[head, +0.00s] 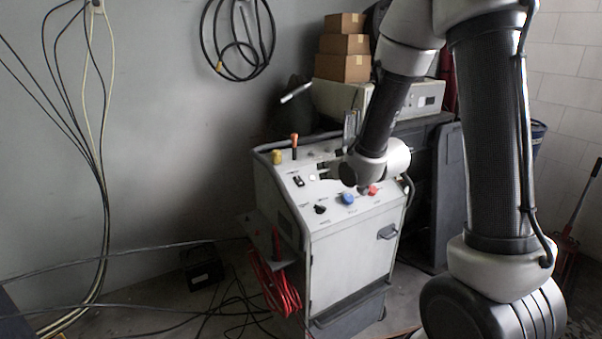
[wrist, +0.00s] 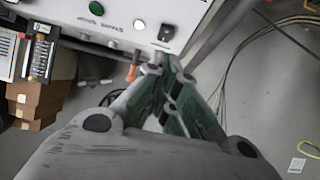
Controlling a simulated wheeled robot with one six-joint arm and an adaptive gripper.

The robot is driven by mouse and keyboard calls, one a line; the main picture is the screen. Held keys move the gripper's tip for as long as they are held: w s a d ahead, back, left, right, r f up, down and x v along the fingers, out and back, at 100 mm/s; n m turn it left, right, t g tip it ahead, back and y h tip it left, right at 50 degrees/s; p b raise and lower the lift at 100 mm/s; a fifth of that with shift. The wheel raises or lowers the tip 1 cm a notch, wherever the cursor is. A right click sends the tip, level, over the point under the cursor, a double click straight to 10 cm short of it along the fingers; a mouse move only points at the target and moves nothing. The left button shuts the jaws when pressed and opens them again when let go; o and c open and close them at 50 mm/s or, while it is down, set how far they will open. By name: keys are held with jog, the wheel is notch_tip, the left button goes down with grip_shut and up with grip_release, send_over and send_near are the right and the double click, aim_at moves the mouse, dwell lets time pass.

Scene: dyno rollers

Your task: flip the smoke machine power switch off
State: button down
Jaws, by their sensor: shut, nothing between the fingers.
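The smoke machine is a grey cabinet (head: 350,250) with a sloped control panel, in the middle of the head view. A black rocker switch on a white plate (head: 299,181) sits at the panel's left; I take it as the power switch. A black rocker (wrist: 166,33) also shows near the panel edge in the wrist view; its on or off position is too small to tell. My gripper (wrist: 165,68) is shut and empty, its tips just below that rocker in the picture. Contact cannot be told. In the head view my wrist hides most of the gripper.
Cardboard boxes (head: 343,48) are stacked behind. A red cable (head: 277,287) hangs at the left side; black cables cross the floor.

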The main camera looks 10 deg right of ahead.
jog(key=shift+w+a+r+t, duration=0.1)
jog(key=shift+w+r+t, duration=0.1)
jog(key=shift+r, duration=0.2)
jog(key=shift+w+a+r+t, duration=0.1)
jog(key=shift+r+t, duration=0.1)
jog(key=shift+r, duration=0.15)
send_near(297, 176)
jog(key=w, duration=0.1)
jog(key=w+r, duration=0.1)
jog(key=w, duration=0.1)
jog(key=shift+a+r, duration=0.2)
jog(key=shift+a, duration=0.2)
jog(key=shift+w+f, duration=0.2)
jog(key=shift+f, duration=0.35)
jog(key=shift+w+f, duration=0.15)
jog(key=shift+f, duration=0.45)
jog(key=shift+w+a+f, duration=0.15)
jog(key=shift+f, duration=0.35)
